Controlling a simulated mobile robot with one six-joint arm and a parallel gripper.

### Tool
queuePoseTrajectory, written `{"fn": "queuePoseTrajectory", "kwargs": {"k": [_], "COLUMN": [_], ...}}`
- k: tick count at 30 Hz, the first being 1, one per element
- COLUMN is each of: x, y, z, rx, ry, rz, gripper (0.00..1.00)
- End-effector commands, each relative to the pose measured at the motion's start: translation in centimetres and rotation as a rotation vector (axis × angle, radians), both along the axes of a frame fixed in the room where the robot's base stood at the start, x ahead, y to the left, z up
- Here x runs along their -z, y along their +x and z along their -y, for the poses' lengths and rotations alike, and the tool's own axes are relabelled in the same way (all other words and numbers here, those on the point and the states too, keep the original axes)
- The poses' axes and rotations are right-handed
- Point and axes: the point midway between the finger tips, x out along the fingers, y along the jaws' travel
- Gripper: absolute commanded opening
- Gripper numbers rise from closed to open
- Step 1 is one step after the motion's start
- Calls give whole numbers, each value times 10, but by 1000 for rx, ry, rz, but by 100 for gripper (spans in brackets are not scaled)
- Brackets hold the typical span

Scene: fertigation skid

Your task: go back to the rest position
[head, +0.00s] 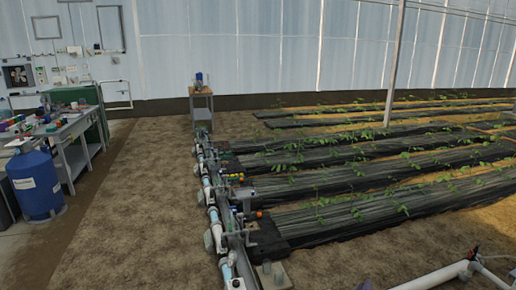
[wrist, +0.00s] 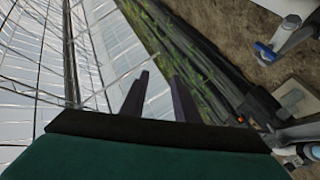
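My gripper (wrist: 159,75) shows in the wrist view as two dark, straight fingers standing apart, with a clear gap between them and nothing held. Behind the fingers are the greenhouse wall and dark plant rows, seen tilted. A dark edge and a green surface fill the bottom of the wrist view. My gripper does not show in the head view.
A pipe line with valves (head: 214,215) runs along the bed ends. Black-covered plant beds (head: 340,205) lie to its right. A blue tank (head: 36,184) and a workbench (head: 75,125) stand left. A small stand (head: 201,103) is at the back. Bare soil is free left of the pipe.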

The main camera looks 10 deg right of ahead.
Motion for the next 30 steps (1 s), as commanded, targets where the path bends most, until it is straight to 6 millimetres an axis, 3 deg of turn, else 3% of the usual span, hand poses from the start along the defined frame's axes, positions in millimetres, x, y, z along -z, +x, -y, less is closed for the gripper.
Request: {"fn": "queuePoseTrajectory", "kwargs": {"k": [1,9,16,23,30], "x": [8,54,98,142,182], "y": [9,38,33,-3,-75], "z": [-25,-148,-254,-353,-434], "rx": [-46,-275,-447,-578,-628], "ry": [22,158,307,478,670], "rz": [-15,-113,-231,-402,-635], "gripper": [28,28,28,28,28]}}
